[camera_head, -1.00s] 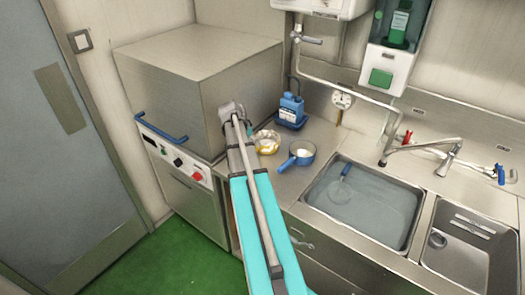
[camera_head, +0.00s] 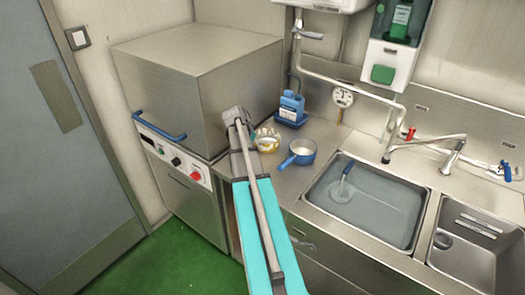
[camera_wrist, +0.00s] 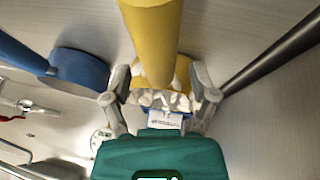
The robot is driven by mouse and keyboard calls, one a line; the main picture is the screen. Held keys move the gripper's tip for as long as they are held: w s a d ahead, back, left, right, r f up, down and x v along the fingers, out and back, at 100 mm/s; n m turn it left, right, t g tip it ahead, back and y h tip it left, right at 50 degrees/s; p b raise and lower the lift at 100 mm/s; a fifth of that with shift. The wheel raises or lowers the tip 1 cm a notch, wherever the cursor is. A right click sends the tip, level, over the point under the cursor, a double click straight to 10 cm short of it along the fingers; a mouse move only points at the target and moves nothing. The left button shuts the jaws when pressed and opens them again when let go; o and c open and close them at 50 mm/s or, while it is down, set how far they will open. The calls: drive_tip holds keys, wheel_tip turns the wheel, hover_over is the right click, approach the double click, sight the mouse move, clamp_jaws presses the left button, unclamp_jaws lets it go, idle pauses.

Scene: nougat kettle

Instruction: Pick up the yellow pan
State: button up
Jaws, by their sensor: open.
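The yellow pan (camera_head: 267,141) stands on the steel counter between the big steel box and the blue pan, partly hidden by my arm in the head view. In the wrist view its thick yellow handle (camera_wrist: 157,35) reaches from the top edge down to the middle, and pale lumpy contents show at its far end. My gripper (camera_wrist: 160,85) is open, with one finger on each side of the yellow pan's handle end. I cannot tell whether the fingers touch it.
A blue pan (camera_head: 302,152) sits just right of the yellow pan. The steel box (camera_head: 200,90) rises at the left. A water-filled sink (camera_head: 372,205) with a blue-handled utensil lies at the right.

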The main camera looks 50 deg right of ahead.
drive_tip(key=shift+s+d+f, duration=0.1)
drive_tip(key=shift+d+f, duration=0.1)
drive_tip(key=shift+f, duration=0.3)
clamp_jaws()
idle(0.5)
